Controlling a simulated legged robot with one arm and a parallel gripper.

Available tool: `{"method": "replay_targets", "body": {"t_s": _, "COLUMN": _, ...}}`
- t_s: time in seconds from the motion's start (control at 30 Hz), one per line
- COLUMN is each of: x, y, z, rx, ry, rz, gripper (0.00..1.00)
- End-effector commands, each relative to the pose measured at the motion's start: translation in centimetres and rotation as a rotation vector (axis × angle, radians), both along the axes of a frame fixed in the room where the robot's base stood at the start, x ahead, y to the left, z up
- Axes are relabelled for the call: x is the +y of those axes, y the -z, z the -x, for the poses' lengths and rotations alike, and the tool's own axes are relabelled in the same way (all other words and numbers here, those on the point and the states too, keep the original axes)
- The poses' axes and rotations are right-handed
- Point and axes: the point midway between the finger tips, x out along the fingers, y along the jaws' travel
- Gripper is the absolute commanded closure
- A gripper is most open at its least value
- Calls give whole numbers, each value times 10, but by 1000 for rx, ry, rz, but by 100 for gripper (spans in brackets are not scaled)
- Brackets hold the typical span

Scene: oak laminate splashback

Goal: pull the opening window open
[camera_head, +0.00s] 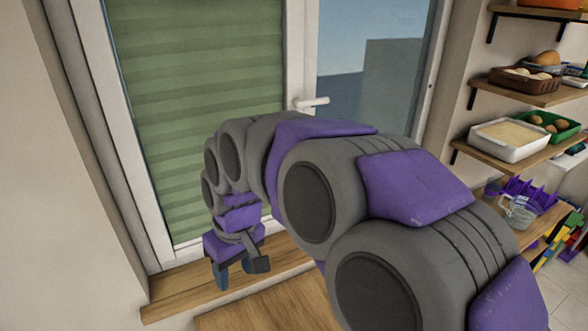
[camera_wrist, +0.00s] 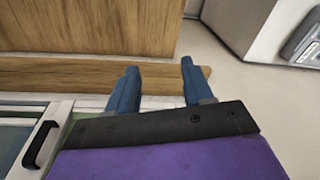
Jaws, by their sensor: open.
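The window (camera_head: 293,60) has a white frame and fills the back of the head view. A green pleated blind (camera_head: 200,110) covers its left pane, while the right pane (camera_head: 370,75) is clear. A white lever handle (camera_head: 311,103) sits on the middle upright and points right. I see no gap along the frame, though my arm hides its lower middle. My gripper (camera_head: 235,276) hangs low by the sill, below and left of the handle and apart from it. In the wrist view its two blue fingers (camera_wrist: 158,68) are spread with nothing between them.
A wooden sill (camera_head: 185,281) runs under the window, with a wooden top (camera_head: 265,308) in front. Shelves with a white dish (camera_head: 509,140) and baskets stand at right. The wrist view shows a black handle (camera_wrist: 41,144) on a pale frame and a wooden panel (camera_wrist: 90,28).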

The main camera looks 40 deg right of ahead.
Motion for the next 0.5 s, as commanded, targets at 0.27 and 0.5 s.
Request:
{"method": "replay_targets", "body": {"t_s": 0.27, "x": -78, "y": -56, "z": -79, "rx": -117, "ry": 62, "rz": -11, "gripper": 49}}
{"method": "replay_targets", "body": {"t_s": 0.5, "x": -172, "y": -91, "z": -122, "rx": -207, "ry": 153, "rz": 12, "gripper": 49}}
